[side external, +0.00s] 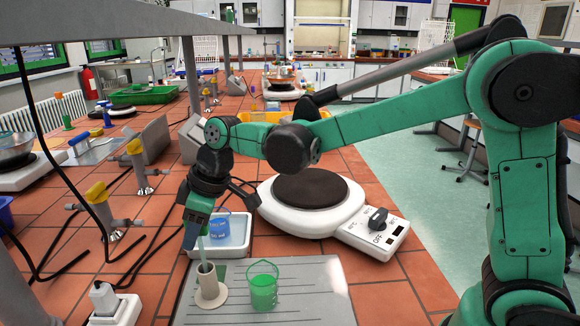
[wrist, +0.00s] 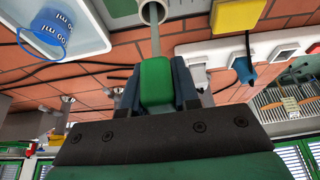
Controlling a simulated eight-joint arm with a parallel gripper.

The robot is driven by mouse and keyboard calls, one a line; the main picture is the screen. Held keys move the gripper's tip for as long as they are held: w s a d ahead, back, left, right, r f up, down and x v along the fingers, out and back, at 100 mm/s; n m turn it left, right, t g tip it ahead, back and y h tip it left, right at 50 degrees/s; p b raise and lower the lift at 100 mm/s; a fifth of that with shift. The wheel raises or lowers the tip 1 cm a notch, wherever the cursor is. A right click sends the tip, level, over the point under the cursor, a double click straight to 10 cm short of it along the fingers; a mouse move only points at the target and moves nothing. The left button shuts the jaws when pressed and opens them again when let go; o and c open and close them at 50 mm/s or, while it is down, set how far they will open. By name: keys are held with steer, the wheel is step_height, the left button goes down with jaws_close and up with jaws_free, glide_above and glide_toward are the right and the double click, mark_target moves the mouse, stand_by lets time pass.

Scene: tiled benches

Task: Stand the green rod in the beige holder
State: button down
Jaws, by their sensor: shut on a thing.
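The green rod has a green grip (wrist: 156,82) and a thin pale grey shaft (side external: 203,254). My gripper (side external: 196,228) is shut on the green grip, with one finger on each side in the wrist view (wrist: 157,90). The rod points down, slightly tilted, its lower end at the mouth of the beige holder (side external: 208,287). The holder is an upright tube on a round base, on the grey mat. Its open ring also shows at the top of the wrist view (wrist: 163,13). I cannot tell how far the tip is inside the tube.
A beaker of green liquid (side external: 263,290) stands close right of the holder on the grey mat (side external: 315,300). Behind are a white tray (side external: 239,228) with a blue beaker (side external: 219,227) and a hotplate (side external: 315,205). A white socket block (side external: 112,307) and cables lie left.

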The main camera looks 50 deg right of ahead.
steer(key=shift+f, duration=0.2)
steer(key=c, duration=0.6)
jaws_free()
steer(key=shift+v, duration=2.8)
